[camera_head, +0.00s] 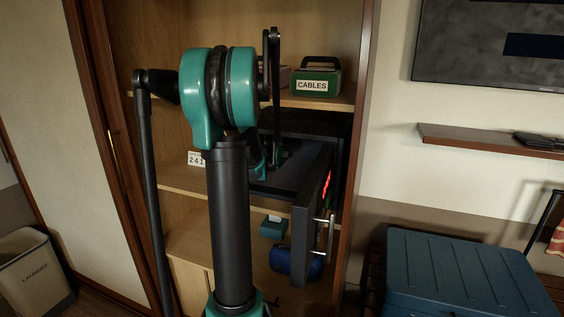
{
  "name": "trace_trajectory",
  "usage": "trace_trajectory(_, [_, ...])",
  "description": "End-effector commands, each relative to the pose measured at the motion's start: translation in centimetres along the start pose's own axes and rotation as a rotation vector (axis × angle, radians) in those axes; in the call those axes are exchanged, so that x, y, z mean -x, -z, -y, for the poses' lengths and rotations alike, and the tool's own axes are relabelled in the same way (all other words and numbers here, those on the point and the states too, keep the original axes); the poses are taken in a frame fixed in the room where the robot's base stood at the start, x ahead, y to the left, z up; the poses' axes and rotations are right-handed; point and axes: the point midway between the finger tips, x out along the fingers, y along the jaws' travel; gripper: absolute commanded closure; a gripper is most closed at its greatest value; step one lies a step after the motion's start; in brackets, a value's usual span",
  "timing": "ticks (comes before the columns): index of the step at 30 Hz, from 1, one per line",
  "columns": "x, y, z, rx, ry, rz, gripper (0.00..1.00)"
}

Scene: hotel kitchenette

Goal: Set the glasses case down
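My arm reaches into the open dark safe (313,128) on the middle shelf of the wooden cupboard. The end of my arm, with my gripper (278,157), is low inside the safe, small and dark. I cannot make out its fingers or whether they hold anything. I cannot clearly identify the glasses case; if it is in the safe, my arm and the shadow hide it. A rounded blue object (283,260) sits on the lower shelf behind the safe door; I cannot tell what it is.
The safe door (312,205) stands open toward me, with a metal handle (320,236). A green CABLES box (316,80) is on the upper shelf. A small teal box (272,228) sits on the lower shelf. A blue chest (460,275) stands at right, a laundry bin (33,270) at left.

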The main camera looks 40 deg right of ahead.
Motion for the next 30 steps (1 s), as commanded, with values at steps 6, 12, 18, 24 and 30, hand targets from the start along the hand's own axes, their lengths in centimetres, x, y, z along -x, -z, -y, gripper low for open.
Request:
trace_trajectory(6, [-1.4, -0.5, 0.0, -0.001, 0.001, 0.000, 0.87])
trace_trajectory(12, [-2.4, 2.4, 0.0, 0.000, 0.000, 0.000, 0.87])
trace_trajectory(18, [-2.5, 2.8, 0.0, 0.000, 0.000, 0.000, 0.87])
trace_trajectory(24, [-2.6, 3.0, 0.0, 0.000, 0.000, 0.000, 0.87])
trace_trajectory(30, [-2.6, 3.0, 0.0, 0.000, 0.000, 0.000, 0.30])
